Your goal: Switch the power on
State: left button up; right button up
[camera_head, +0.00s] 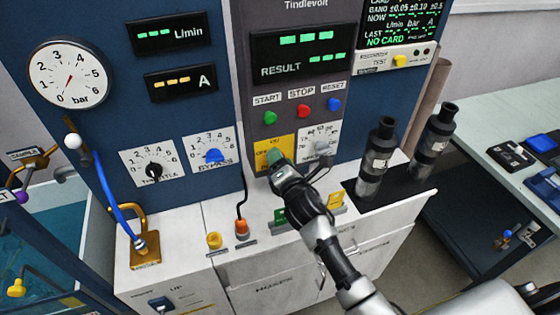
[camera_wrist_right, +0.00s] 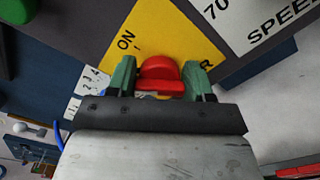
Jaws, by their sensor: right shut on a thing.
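The red power knob (camera_wrist_right: 160,70) sits on a yellow plate (camera_wrist_right: 190,38) in the right wrist view. "ON" is printed on the plate to the left of the knob; the lettering on the other side is partly hidden. My right gripper (camera_wrist_right: 160,84) has its green fingers on both sides of the knob and is shut on it. In the head view the yellow plate (camera_head: 262,141) is below the start button, and my right gripper (camera_head: 275,160) covers the knob. Which way the knob points I cannot tell. My left gripper is not in view.
Green start (camera_head: 270,117), red stop (camera_head: 305,105) and blue reset (camera_head: 334,103) buttons are just above. A speed dial (camera_head: 322,147) is close on the right. Two dark cylinders (camera_head: 376,160) stand further right. The throttle (camera_head: 153,170) and bypass (camera_head: 214,156) dials are left.

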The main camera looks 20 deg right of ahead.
jog(key=m, duration=0.6)
jog(key=shift+f+m, duration=0.15)
jog(key=shift+m, duration=0.15)
dwell(0.5)
jog(key=o, duration=0.9)
jog(key=shift+o, duration=0.2)
jog(key=shift+s, duration=0.15)
jog(key=s+b, duration=0.2)
jog(key=s, duration=0.8)
jog(key=shift+s+d+b, duration=0.2)
jog(key=shift+s+b, duration=0.1)
